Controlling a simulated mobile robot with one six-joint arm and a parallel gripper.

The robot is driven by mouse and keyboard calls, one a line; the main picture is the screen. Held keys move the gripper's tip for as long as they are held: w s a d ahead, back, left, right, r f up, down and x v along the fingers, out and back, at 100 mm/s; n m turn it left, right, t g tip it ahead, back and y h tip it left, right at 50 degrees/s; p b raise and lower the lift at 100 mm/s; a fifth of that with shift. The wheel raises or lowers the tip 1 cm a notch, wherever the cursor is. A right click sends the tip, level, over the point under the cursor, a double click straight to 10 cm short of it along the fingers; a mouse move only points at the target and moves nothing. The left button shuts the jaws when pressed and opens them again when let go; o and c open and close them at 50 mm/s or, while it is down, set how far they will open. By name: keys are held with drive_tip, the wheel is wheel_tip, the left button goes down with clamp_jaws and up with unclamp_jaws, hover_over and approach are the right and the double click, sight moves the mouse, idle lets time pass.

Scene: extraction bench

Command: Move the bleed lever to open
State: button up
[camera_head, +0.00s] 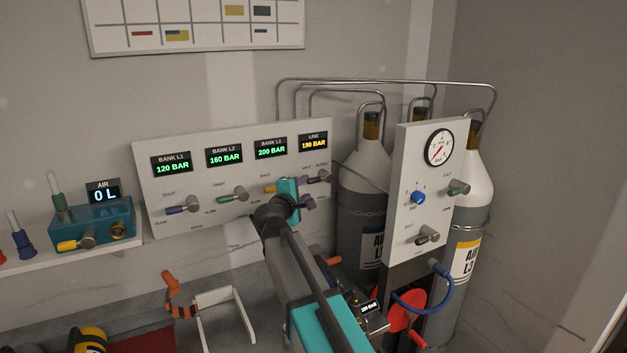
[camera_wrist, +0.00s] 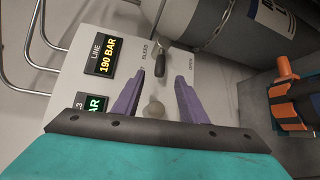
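The bleed lever (camera_wrist: 161,55) is on the white panel (camera_wrist: 75,75), beside the BLEED label in the wrist view. It has a metal post and a dark handle. In the head view its small grey end (camera_head: 325,174) shows at the panel's right side, partly hidden by my gripper. My gripper (camera_head: 312,191) is at the panel's right part. In the wrist view its two purple fingers (camera_wrist: 160,76) are apart, with the dark handle end appearing near or between their tips. Contact cannot be told. A rounded grey knob (camera_wrist: 153,108) also shows between the fingers, lower down.
Other levers, such as a blue one (camera_head: 183,209) and a green one (camera_head: 232,197), line the panel leftward. A gauge panel (camera_head: 403,180) and grey cylinders (camera_head: 362,215) stand close on the right. A teal box (camera_head: 90,222) sits on the left shelf.

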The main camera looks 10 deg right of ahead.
sight(312, 181)
drive_tip(key=p+x, duration=0.2)
drive_tip(key=x, duration=0.6)
drive_tip(key=shift+w+r, duration=0.1)
drive_tip(key=shift+r, duration=0.05)
drive_tip(key=shift+p+x, duration=0.45)
drive_tip(key=shift+x, duration=0.35)
clamp_jaws()
